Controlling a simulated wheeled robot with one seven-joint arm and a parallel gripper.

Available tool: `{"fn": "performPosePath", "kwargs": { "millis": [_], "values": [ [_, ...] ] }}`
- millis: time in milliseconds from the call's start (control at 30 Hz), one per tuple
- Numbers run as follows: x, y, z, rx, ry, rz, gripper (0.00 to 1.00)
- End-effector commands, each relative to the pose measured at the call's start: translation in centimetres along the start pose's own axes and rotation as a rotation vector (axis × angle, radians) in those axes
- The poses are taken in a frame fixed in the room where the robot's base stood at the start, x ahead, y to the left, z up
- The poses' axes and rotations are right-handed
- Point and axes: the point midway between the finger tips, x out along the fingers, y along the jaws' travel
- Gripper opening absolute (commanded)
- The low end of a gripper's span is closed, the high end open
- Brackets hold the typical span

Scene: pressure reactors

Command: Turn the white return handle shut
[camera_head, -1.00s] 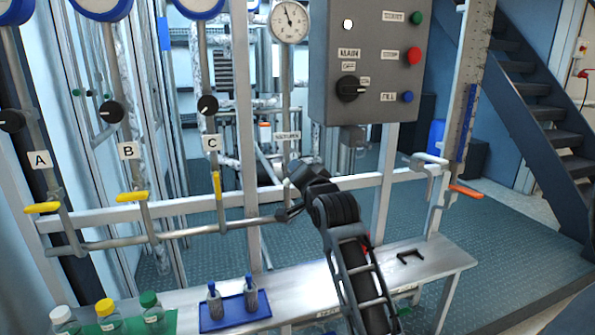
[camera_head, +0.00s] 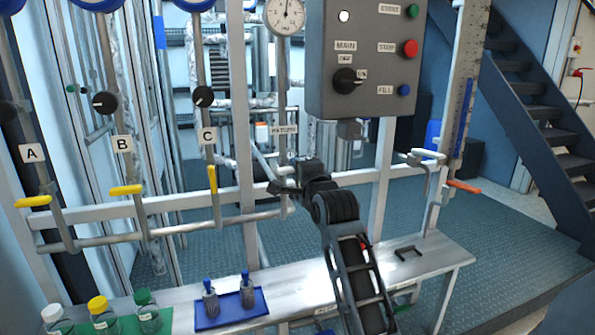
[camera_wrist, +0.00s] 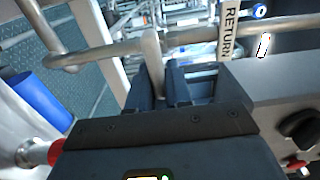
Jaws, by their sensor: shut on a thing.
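The white return handle (camera_wrist: 152,58) shows in the wrist view as a pale bar by the grey pipe, its lower part between my fingers. My gripper (camera_wrist: 160,84) is shut on it. The RETURN label (camera_wrist: 229,30) hangs just right of the handle in that view. In the head view my gripper (camera_head: 276,188) is at the front rail, below the RETURN label (camera_head: 284,128) and just above the right end of the horizontal pipe (camera_head: 180,228). There the handle is hidden behind my gripper, so its exact angle cannot be told.
Yellow handles A (camera_head: 33,202), B (camera_head: 126,190) and C (camera_head: 212,180) are to the left. The grey control box (camera_head: 365,60) stands above right of my gripper. The bench (camera_head: 420,260) below holds a blue tray (camera_head: 231,315), several bottles and a black bracket (camera_head: 408,252).

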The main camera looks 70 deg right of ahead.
Motion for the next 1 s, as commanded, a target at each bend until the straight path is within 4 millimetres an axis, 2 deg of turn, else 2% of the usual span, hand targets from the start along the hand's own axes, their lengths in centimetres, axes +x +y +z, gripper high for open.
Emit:
{"fn": "performPosePath", "kwargs": {
  "millis": [567,600,700,800,1000],
  "values": [
    [0.0,0.17,-0.06,0.031,0.001,0.003,0.0],
    [0.0,0.17,-0.06,0.031,0.001,0.003,0.22],
    [0.0,0.16,-0.06,0.03,0.001,0.003,0.31],
    [0.0,0.13,-0.04,0.03,0.001,0.002,0.39],
    [-0.03,0.1,-0.02,0.029,0.0,0.001,0.39]
  ]
}}
